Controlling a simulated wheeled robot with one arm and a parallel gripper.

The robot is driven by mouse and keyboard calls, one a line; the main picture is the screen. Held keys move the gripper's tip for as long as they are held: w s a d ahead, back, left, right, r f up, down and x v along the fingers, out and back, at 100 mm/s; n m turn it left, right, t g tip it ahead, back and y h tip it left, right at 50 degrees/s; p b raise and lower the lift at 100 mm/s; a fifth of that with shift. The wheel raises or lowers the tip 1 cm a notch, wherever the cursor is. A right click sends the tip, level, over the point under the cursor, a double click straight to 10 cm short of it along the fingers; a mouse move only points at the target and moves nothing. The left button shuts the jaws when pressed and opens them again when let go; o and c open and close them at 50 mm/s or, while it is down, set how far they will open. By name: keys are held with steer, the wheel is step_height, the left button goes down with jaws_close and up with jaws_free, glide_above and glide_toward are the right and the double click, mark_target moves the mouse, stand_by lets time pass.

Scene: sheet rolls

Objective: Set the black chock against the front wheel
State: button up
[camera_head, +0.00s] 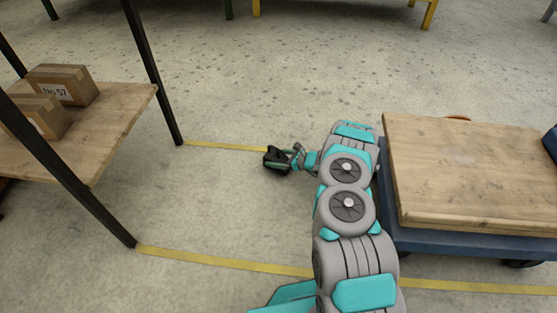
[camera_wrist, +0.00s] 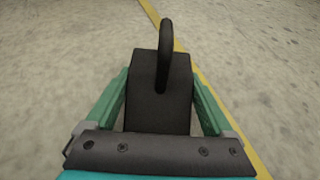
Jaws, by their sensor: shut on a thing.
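The black chock (camera_head: 277,160) is in my gripper (camera_head: 284,160), left of the blue cart (camera_head: 450,241) in the head view. In the wrist view the chock (camera_wrist: 160,92) is a dark block with a looped handle on top, between the two green fingers of my gripper (camera_wrist: 160,100). My gripper is shut on it. I cannot tell whether the chock touches the floor. The cart carries a thick wooden board. A dark wheel (camera_head: 524,264) shows under its near right side.
A shelf (camera_head: 112,120) with black posts and cardboard boxes (camera_head: 62,84) stands at the left. Yellow tape lines (camera_head: 230,262) run across the floor. The concrete floor between shelf and cart is otherwise clear. Yellow and green legs of other furniture stand at the back.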

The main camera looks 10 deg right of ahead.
steer(key=shift+f, duration=0.3)
steer(key=shift+f, duration=0.15)
steer(key=o, duration=1.5)
